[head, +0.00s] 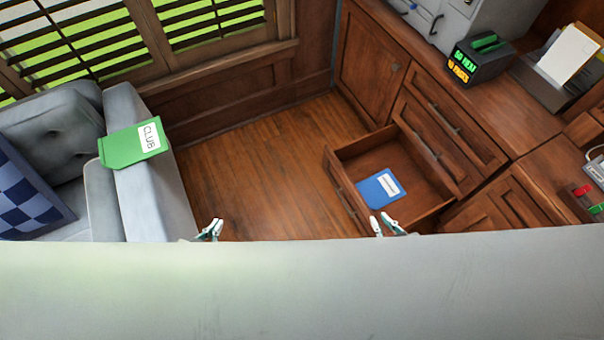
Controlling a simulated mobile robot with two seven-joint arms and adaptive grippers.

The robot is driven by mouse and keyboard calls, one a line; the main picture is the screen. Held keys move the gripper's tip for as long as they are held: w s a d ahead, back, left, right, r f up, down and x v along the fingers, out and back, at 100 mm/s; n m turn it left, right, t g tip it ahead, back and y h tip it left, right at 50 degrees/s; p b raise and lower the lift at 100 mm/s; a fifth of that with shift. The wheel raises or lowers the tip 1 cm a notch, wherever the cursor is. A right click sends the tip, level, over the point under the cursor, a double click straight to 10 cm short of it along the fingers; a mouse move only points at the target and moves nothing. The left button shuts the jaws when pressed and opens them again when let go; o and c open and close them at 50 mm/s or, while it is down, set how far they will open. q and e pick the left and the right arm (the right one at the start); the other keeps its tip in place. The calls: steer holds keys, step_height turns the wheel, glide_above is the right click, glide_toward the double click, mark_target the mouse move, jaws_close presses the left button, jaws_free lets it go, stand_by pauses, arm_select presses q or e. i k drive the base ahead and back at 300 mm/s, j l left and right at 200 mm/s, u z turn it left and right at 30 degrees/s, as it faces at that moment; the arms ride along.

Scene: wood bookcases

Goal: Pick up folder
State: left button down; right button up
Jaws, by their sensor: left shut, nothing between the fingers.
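A green folder (128,146) with a white label reading "CLUB" lies over the arm of the grey sofa at left. A blue folder (376,190) with a white label lies flat inside the open wooden drawer (432,209). My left gripper (216,226) is low in the view, right of the sofa arm, shut and empty, apart from the green folder. My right gripper (380,217) is near the drawer's front, below the blue folder in the picture. Its fingertips look apart, with nothing between them. Both arms are mostly hidden behind the pale surface at the bottom.
The grey sofa (160,185) with a blue checked cushion (25,195) stands at left. Wooden cabinets (368,60) run along the right, with a black digital clock (476,62) and a paper tray (540,85) on top. The wooden floor (255,160) between is clear.

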mark_target(379, 190)
steer(key=k+l+z, duration=0.15)
steer(key=k+l, duration=0.6)
steer(key=l, duration=0.1)
